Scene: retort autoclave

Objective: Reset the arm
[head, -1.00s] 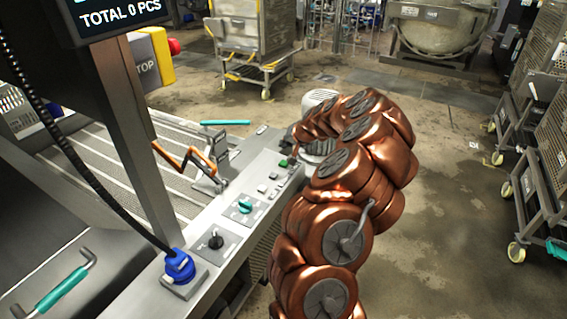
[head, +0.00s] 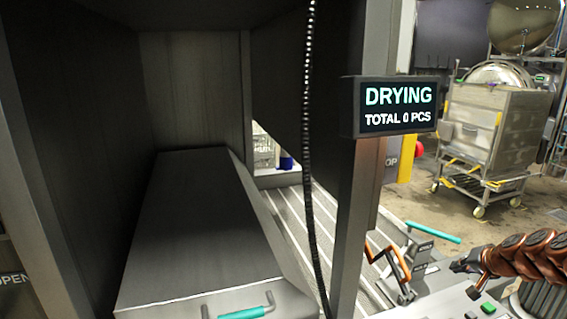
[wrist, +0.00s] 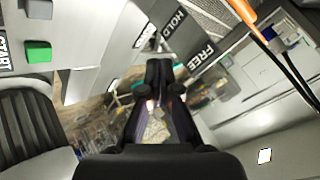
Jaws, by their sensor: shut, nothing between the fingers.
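My gripper (head: 466,264) shows in the head view at the lower right, at the end of my copper-coloured arm. It is above the side panel of the machine, a little above a green button (head: 488,308). In the wrist view my gripper (wrist: 159,72) points away from the camera, with its dark fingers together and nothing held. The green button beside a START label shows at the upper left there (wrist: 37,52). HOLD (wrist: 173,29) and FREE (wrist: 201,58) labels lie beyond the fingertips. Most of my arm is outside the head view.
A screen (head: 398,107) reads DRYING, TOTAL 0 PCS, on a metal post. An orange bent rod (head: 385,262) and a teal-handled lever (head: 433,232) stand near my gripper. A grey cover (head: 200,235) with a teal handle (head: 245,313) fills the left. A cart (head: 490,135) stands behind.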

